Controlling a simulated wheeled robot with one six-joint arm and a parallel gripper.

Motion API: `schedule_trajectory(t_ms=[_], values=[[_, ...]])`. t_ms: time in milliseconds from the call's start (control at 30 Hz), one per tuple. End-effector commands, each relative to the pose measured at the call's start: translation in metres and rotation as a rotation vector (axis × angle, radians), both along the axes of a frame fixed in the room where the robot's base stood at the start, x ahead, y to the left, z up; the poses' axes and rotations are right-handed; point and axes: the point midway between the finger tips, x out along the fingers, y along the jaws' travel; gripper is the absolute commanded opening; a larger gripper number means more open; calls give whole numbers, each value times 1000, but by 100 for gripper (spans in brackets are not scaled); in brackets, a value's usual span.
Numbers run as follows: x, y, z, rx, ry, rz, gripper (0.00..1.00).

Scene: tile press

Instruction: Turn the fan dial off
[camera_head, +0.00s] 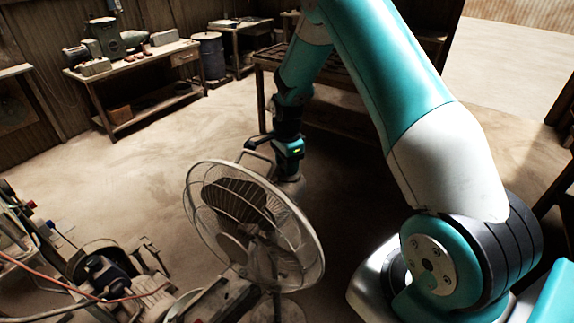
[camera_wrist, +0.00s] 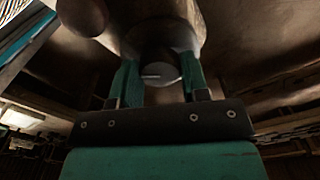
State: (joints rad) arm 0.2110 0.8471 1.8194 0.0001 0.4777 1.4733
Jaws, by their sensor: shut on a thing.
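The fan (camera_head: 262,222) stands on the floor in the head view, its round wire cage towards the lower left. My gripper (camera_head: 258,146) reaches in behind the top of the cage. In the wrist view, the fan's dark round housing (camera_wrist: 225,25) fills the upper middle. The fan dial (camera_wrist: 161,74) is a small grey knob with a short pale, nearly horizontal mark on its face. The two teal fingers of my gripper (camera_wrist: 159,82) stand on either side of the dial and are shut on it. The dial is hidden in the head view.
A cluttered machine with a motor (camera_head: 105,272) and a red cable stands at the lower left, close to the fan. A workbench (camera_head: 135,68) with tools and a blue drum (camera_head: 209,55) are at the back. The floor (camera_head: 130,175) left of the fan is clear.

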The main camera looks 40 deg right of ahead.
Motion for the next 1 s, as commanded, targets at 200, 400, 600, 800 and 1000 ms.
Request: schedule_trajectory(t_ms=[200, 400, 600, 800, 1000], values=[[1, 0, -2, -1, -3, 181, 18], [0, 0, -1, 0, -2, 371, 18], [0, 0, -1, -1, -3, 561, 18], [0, 0, -1, 0, -3, 751, 18], [0, 0, -1, 0, -2, 941, 18]])
